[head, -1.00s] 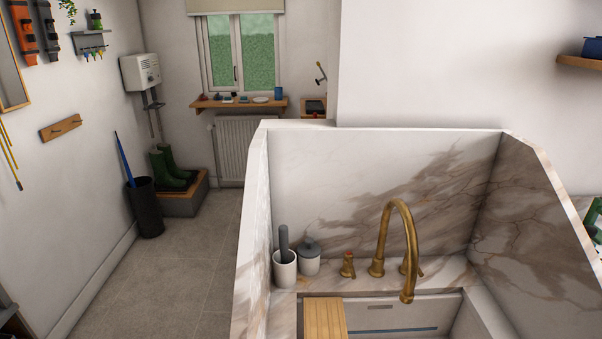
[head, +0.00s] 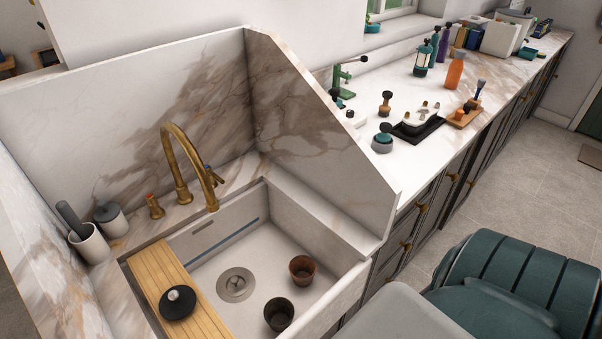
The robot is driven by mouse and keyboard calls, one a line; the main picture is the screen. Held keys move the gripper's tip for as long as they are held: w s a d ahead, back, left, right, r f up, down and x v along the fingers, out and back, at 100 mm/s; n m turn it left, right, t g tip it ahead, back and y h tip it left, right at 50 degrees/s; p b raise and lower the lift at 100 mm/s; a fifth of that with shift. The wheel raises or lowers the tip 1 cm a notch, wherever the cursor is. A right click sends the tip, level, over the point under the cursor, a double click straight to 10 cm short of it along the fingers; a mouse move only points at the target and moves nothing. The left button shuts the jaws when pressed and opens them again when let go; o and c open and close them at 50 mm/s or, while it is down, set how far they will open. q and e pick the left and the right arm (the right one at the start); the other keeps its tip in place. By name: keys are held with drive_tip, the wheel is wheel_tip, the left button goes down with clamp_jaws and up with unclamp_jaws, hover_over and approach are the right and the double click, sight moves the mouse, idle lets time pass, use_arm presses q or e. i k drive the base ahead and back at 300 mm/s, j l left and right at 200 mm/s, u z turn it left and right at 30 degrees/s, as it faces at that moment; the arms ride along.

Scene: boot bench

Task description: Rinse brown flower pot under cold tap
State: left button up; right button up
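A brown flower pot (head: 302,269) stands upright in the white sink basin (head: 268,237), right of the drain (head: 235,285). A darker, near-black pot (head: 279,314) stands in front of it. A brass tap (head: 181,172) with a curved spout rises behind the basin. A short brass handle with a reddish top (head: 154,206) stands left of the spout, and another brass handle (head: 213,177) stands to its right. I cannot see any water running. Neither of my grippers is in view.
A wooden board (head: 178,284) with a black round-knobbed object (head: 178,302) spans the basin's left side. A white cup (head: 90,244) and a lidded jar (head: 111,220) stand at the back left. High marble side panels flank the sink. The counter (head: 400,95) at right holds bottles and tools.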

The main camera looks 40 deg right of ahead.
sight(208, 167)
drive_tip(key=l+z, duration=0.3)
drive_tip(key=z, duration=0.2)
drive_tip(key=l+z, duration=0.3)
drive_tip(key=z, duration=0.15)
drive_tip(key=l, duration=1.25)
drive_tip(key=k+z, duration=0.05)
